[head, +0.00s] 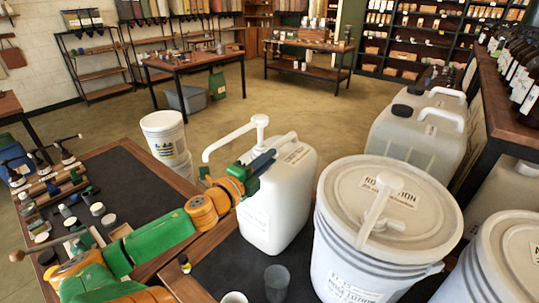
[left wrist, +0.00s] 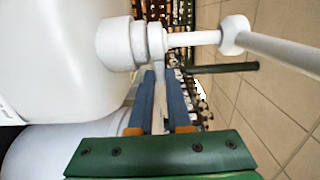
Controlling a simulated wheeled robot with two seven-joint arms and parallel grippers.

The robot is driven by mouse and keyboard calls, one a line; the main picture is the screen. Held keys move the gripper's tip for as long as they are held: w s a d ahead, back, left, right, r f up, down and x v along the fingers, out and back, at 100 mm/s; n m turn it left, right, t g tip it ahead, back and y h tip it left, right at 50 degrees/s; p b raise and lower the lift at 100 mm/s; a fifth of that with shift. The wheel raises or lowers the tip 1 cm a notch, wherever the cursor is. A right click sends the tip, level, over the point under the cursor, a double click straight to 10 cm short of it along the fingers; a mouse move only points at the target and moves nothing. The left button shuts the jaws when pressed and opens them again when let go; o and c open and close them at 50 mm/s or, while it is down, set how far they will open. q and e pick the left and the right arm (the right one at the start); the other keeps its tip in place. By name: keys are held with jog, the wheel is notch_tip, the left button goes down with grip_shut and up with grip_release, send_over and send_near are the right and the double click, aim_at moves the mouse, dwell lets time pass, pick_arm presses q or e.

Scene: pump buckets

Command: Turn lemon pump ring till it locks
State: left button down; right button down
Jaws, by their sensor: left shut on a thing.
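A white jug (head: 265,213) stands on the dark table top with a white pump (head: 260,122) upright in its neck. The jug's label is too small to read. My left gripper (head: 262,163) reaches the neck from the left and hides the ring in the head view. In the left wrist view the white pump ring (left wrist: 155,41) sits beside the wide collar, and the spout (left wrist: 285,52) runs off to the right. My left gripper's blue fingers (left wrist: 159,75) are closed on a slim white part that runs up to the ring. My right gripper is out of view.
A large lidded bucket (head: 335,240) with its own pump stands close on the right, another bucket (head: 500,262) beyond it. White canisters (head: 410,135) stand behind. A clear cup (head: 277,281) is in front. Small bottles and jars crowd the left table.

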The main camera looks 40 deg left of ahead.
pick_arm(q)
jog(key=shift+s+r+m+h, duration=0.15)
jog(key=shift+m+h, duration=0.25)
jog(key=shift+h, duration=0.2)
jog(key=c, duration=0.9)
grip_release()
jog(key=shift+o, duration=0.2)
jog(key=shift+w, duration=0.2)
jog(key=s, duration=0.7)
jog(key=shift+d, duration=0.3)
jog(key=shift+f, duration=0.2)
